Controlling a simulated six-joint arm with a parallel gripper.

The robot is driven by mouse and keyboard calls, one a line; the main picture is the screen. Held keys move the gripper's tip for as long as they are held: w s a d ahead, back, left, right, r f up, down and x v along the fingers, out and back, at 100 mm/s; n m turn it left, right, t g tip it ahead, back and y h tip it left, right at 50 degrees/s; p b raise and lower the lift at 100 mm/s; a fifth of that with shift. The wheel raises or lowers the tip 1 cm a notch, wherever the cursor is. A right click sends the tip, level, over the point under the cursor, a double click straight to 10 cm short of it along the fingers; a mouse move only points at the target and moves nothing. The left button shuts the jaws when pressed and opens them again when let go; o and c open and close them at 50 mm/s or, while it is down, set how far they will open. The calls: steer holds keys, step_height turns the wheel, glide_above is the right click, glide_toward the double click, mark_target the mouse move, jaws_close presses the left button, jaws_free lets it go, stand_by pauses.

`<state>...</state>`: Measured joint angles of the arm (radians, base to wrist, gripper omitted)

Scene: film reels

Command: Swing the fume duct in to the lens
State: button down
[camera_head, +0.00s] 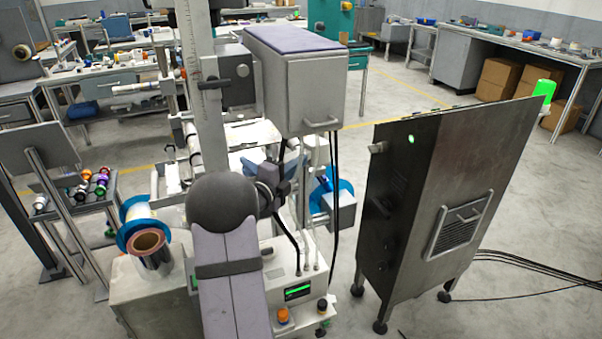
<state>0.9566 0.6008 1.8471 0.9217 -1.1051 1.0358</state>
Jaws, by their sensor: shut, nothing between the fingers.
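My arm rises from the bottom centre with a dark round joint, over the machine. My gripper (284,178) is small and dark beyond that joint, partly hidden. It is shut and empty, near the upright rods in the middle of the machine. I cannot tell whether it touches anything there. A dark curved hose (286,228) runs down the machine's front, but I cannot tell whether it is the fume duct. The lens cannot be picked out among the crowded parts.
A grey box with a purple top (298,75) overhangs the machine. A blue-rimmed reel (134,226) sits at its left. A dark cabinet (397,205) stands close on the right, with cables on the floor. Open floor (403,93) lies behind the cabinet.

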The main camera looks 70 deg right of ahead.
mark_target(283, 157)
steer(key=w+n+t+b, duration=0.1)
steer(key=b, duration=0.1)
steer(key=w+d+n+t+b, duration=0.1)
steer(key=t+b, duration=0.1)
steer(key=d+f+n+t+b, duration=0.1)
steer(key=b, duration=0.1)
steer(key=shift+w+t, duration=0.4)
steer(key=w+n+t+b, duration=0.1)
steer(key=b, duration=0.1)
steer(key=w+n+t+b, duration=0.1)
steer(key=t, duration=0.1)
steer(key=w+d+n+t+b, duration=0.1)
steer(key=b, duration=0.1)
steer(key=shift+w+d+r+t+y+b, duration=0.1)
steer(key=shift+w+r+t+y+b, duration=0.05)
steer(key=shift+r+t+y+b, duration=0.2)
steer(key=shift+w+r+n+t+y+p, duration=0.1)
steer(key=shift+w+n+t+y+p, duration=1.2)
steer(key=shift+p, duration=0.7)
steer(key=shift+w+r+n+t+y+p, duration=0.1)
steer(key=shift+w+n+t+y+p, duration=0.75)
steer(key=shift+w+t+p, duration=0.95)
steer(key=shift+s+n, duration=0.2)
steer(key=shift+n, duration=0.05)
steer(key=shift+s+p, duration=0.1)
steer(key=shift+p, duration=0.3)
